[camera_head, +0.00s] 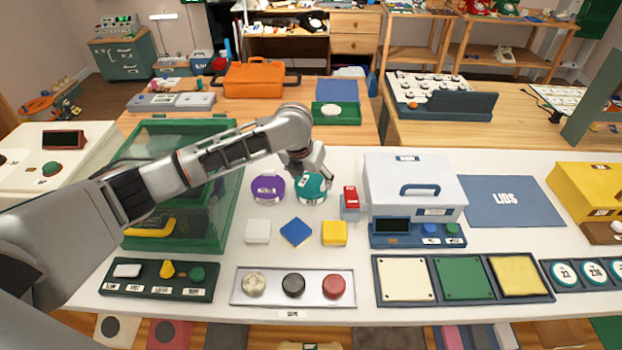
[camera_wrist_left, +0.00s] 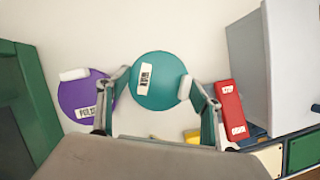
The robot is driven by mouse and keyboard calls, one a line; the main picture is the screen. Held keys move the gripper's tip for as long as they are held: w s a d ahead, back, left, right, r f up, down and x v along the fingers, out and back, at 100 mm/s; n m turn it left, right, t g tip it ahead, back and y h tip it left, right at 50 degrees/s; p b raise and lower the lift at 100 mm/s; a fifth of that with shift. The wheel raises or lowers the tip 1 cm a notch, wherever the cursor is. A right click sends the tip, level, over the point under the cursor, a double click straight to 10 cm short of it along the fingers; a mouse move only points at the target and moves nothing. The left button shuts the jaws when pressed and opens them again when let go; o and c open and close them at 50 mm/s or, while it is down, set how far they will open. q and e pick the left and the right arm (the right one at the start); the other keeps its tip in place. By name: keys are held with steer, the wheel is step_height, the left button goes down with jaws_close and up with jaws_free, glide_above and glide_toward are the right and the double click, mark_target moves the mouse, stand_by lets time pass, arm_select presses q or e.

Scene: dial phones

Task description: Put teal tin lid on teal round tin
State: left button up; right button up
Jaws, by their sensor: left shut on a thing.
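The teal round tin (camera_head: 311,190) stands on the white table, and its upper part is partly covered by my left gripper. In the left wrist view, the round teal tin lid (camera_wrist_left: 160,80), with a small white label, lies between the two fingers of my left gripper (camera_wrist_left: 160,90). In the head view my left gripper (camera_head: 309,170) points down over the teal tin, shut on the lid. I cannot tell whether the lid touches the tin's rim all round. My right gripper is not in view.
A purple round tin (camera_head: 268,189) stands close on the left, also seen in the left wrist view (camera_wrist_left: 78,100). A red block (camera_head: 351,198) and a white case (camera_head: 408,182) stand on the right. A green clear-walled box (camera_head: 228,205) is left. The blue LIDS mat (camera_head: 485,215) is bare.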

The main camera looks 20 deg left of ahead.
arm_select(q)
steer(key=shift+f, duration=0.3)
steer(key=shift+f, duration=0.1)
steer(key=o, duration=1.1)
steer(key=shift+s+r, duration=0.1)
steer(key=shift+r, duration=0.4)
steer(key=v, duration=1.1)
